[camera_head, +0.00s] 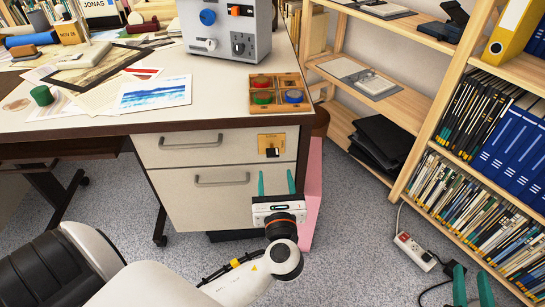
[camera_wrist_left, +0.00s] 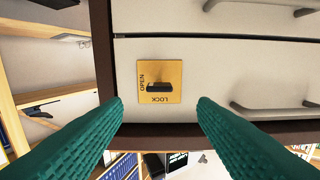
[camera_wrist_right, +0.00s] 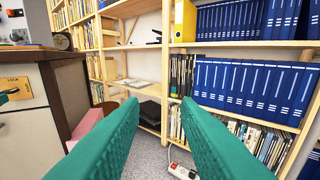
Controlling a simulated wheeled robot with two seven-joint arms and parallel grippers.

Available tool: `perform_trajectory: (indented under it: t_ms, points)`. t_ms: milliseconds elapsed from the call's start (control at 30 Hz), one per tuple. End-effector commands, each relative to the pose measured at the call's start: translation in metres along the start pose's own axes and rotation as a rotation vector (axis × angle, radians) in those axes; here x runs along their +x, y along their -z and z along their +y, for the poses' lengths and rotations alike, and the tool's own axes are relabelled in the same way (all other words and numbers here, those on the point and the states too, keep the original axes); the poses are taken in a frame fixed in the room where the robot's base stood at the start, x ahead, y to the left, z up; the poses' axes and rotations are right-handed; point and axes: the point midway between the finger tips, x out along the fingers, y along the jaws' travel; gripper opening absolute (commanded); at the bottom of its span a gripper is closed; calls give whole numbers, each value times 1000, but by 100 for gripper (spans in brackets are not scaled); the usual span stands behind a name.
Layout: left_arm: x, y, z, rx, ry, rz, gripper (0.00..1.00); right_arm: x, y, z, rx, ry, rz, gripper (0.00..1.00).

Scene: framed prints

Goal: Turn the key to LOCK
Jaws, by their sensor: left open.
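A brass lock plate (camera_head: 271,144) is on the right end of the upper desk drawer front. A black key (camera_head: 272,153) sticks out of it. In the left wrist view the plate (camera_wrist_left: 147,96) reads OPEN at its left edge and LOCK, upside down, at its bottom edge. The key's dark grip (camera_wrist_left: 160,87) lies level there. My left gripper (camera_head: 276,182) is open and empty just below the plate, apart from the key. Its fingertips (camera_wrist_left: 159,104) show either side of the plate. My right gripper (camera_head: 472,284) is open and empty, low at the right, away from the desk.
Two drawer handles (camera_head: 191,144) are left of the plate. The desk top (camera_head: 217,108) carries a grey machine (camera_head: 226,30), a wooden tray (camera_head: 277,104) and papers. A pink panel (camera_head: 312,190) stands beside the drawers. A bookshelf (camera_head: 448,100) fills the right side.

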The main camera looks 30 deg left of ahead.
Motion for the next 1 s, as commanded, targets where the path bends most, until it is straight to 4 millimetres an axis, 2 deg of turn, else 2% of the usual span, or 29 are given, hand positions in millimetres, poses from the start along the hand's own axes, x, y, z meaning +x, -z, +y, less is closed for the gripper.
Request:
perform_trajectory:
  t_ms: [300,500,667,900,1000]
  points:
    - [65,-2,0,-1,1,1,53,-2,-46,7,8,-18,-323,29]
    - [90,-2,0,0,-1,-1,53,-10,-68,10,13,-26,-471,29]
    - [97,-1,0,-2,-2,-3,53,-13,-75,11,15,-28,-518,29]
    - [98,-1,0,-1,-2,-3,53,-13,-76,11,15,-28,-522,29]
    - [98,-1,0,-1,-2,-3,38,-13,-76,11,15,-28,-521,29]
